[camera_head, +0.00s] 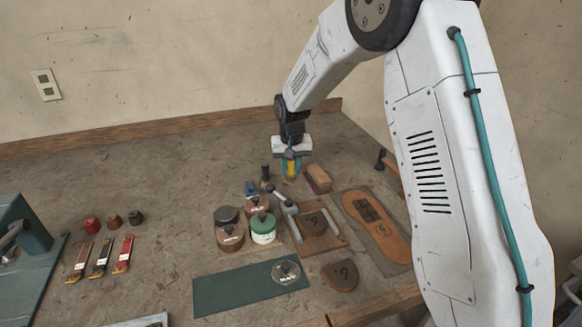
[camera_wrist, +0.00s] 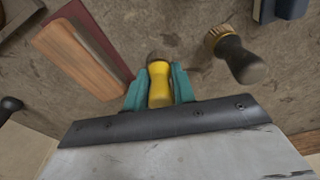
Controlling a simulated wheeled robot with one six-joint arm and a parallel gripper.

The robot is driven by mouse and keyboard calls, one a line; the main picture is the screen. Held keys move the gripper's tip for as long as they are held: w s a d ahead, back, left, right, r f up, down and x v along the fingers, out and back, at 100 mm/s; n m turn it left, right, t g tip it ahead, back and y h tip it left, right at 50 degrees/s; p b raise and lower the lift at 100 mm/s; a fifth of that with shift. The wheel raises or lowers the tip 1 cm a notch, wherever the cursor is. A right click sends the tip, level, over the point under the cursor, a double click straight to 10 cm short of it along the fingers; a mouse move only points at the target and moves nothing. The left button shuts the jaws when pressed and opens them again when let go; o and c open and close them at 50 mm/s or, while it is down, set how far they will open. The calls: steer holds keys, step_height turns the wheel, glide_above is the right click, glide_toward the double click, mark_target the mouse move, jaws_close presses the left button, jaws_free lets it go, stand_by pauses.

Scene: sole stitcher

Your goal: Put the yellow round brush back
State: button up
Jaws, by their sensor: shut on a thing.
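The yellow round brush (camera_wrist: 159,82) is upright between the teal fingers of my gripper (camera_wrist: 159,88) in the wrist view. Its yellow handle is clasped and its dark end points away from the wrist. In the head view my gripper (camera_head: 291,168) is shut on the yellow brush (camera_head: 291,169) near the back of the bench. I cannot tell whether the brush touches the bench.
A wooden block brush (camera_head: 317,178) is close on the right. Lidded tins (camera_head: 263,227), a wooden board (camera_head: 318,231) and a brown sole (camera_head: 379,225) are in front. A green mat (camera_head: 225,292) lies at the front edge. Bare bench is open at the back left.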

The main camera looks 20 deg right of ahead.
steer(key=shift+f, duration=0.1)
steer(key=o, duration=1)
